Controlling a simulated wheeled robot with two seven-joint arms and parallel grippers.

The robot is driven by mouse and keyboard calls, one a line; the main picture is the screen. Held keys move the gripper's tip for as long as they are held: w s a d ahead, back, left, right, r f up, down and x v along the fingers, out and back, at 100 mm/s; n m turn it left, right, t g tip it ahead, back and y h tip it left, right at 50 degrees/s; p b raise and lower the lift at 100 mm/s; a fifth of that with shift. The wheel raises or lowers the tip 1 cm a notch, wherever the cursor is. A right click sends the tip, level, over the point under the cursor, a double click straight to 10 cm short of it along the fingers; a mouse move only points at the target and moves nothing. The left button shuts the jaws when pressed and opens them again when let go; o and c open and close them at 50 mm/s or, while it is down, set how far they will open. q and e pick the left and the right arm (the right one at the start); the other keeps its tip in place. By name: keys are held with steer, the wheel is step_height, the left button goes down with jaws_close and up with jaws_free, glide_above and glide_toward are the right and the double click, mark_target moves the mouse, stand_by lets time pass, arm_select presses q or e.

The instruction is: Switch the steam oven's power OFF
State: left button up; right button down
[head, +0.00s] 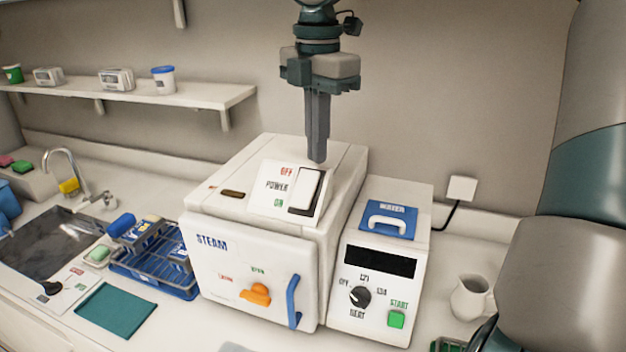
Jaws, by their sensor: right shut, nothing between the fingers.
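The steam oven (250,275) is a white box on the counter, marked STEAM. A sloped panel on its top carries the power switch (306,190), a white rocker in a dark frame, with OFF printed at its upper end and ON at its lower end. I cannot tell which end is pressed in. My right gripper (317,158) points straight down, shut and empty, with its fingertips just above the upper, OFF end of the rocker. Whether they touch it is unclear. My left gripper is not in view.
The oven front has an orange knob (256,294) and a blue handle (294,302). A white water unit (376,290) stands close on the right, with a jug (470,298) beyond. A blue rack (150,277) and sink (45,245) lie left. My arm fills the right edge.

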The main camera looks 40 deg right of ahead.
mark_target(308, 178)
arm_select(q)
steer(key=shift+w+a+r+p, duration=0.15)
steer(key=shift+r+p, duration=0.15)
steer(key=shift+p, duration=0.95)
arm_select(e)
steer(key=r, duration=0.1)
steer(key=a+r, duration=0.1)
steer(key=r, duration=0.2)
steer(key=shift+w+a+r, duration=0.15)
steer(key=shift+w+a, duration=0.15)
steer(key=shift+a, duration=0.05)
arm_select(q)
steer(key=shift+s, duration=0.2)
